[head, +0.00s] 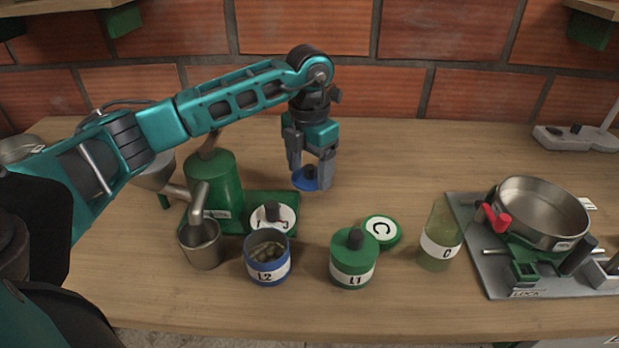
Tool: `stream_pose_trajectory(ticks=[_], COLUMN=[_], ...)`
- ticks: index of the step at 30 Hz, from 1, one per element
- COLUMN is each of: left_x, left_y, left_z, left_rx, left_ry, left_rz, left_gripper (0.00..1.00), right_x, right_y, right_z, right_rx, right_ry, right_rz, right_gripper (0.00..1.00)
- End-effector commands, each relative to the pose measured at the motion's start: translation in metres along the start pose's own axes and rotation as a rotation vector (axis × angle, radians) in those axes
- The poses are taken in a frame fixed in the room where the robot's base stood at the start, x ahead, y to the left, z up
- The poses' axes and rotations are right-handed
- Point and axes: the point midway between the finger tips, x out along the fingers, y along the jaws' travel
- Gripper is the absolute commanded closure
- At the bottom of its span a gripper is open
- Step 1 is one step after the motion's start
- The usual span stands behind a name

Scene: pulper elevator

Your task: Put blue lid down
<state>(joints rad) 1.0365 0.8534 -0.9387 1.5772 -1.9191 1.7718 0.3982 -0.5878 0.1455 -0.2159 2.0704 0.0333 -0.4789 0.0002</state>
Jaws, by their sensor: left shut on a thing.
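The blue lid (300,180) is a small blue disc with a dark knob, at the middle back of the wooden table in the head view. My left gripper (311,178) points down and is shut on the lid's knob. The lid is at or just above the table top; I cannot tell whether it touches. A blue jar marked L2 (267,267) stands open at the front, with greyish pieces inside. My right gripper is not in view.
A green pulper (213,183) with a metal cup (201,246) stands left. A metal pan (541,208) sits right. The back centre-right table is clear.

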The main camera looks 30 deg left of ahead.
Motion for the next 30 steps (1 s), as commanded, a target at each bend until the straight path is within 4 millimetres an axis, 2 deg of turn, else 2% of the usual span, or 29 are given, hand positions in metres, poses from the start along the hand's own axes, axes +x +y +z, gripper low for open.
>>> stream_pose_trajectory(ticks=[1,4,15,16,23,30], left_x=[0.011,0.024,0.028,0.027,0.027,0.026], left_y=[-0.001,-0.001,0.000,0.000,0.000,0.000], left_z=[-0.001,-0.001,0.000,0.000,0.000,0.000], left_rx=[0.000,0.000,0.000,0.000,0.000,0.000], left_ry=[0.004,0.003,0.001,0.001,0.001,0.001], left_rz=[-0.002,-0.001,-0.001,-0.001,-0.001,-0.001], left_gripper=[0.55,0.55,0.55,0.24,0.02,0.01], right_x=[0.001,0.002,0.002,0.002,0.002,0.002], right_y=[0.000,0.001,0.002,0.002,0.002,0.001], right_z=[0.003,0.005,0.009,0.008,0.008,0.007], right_rx=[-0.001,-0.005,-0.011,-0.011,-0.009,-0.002], right_ry=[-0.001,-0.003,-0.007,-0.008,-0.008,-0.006], right_rz=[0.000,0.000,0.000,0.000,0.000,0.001], right_gripper=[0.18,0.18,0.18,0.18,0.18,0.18])
